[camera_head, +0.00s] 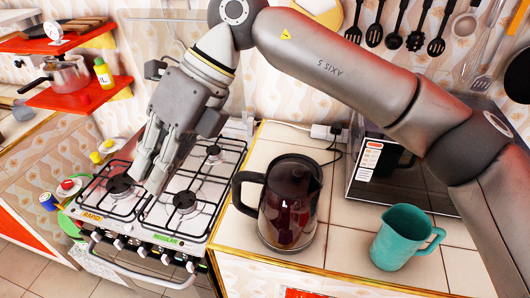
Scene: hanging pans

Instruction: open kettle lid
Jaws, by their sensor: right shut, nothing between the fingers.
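The kettle (288,204) stands upright on the tiled counter right of the stove. It has a dark see-through body and a black lid on top that looks shut. Its black handle (240,193) points left, toward the stove. My right gripper (149,184) hangs over the stove, left of the kettle and apart from it, with its fingers pointing down. It is shut and empty. My right arm reaches in from the right, passing above and behind the kettle. My left gripper is not in view.
A teal jug (403,239) stands right of the kettle, near the counter's front. A microwave (390,175) stands behind it. The gas stove (183,200) has black grates under my gripper. Red shelves (72,97) hold a pot and a yellow bottle. Dark utensils hang on the wall.

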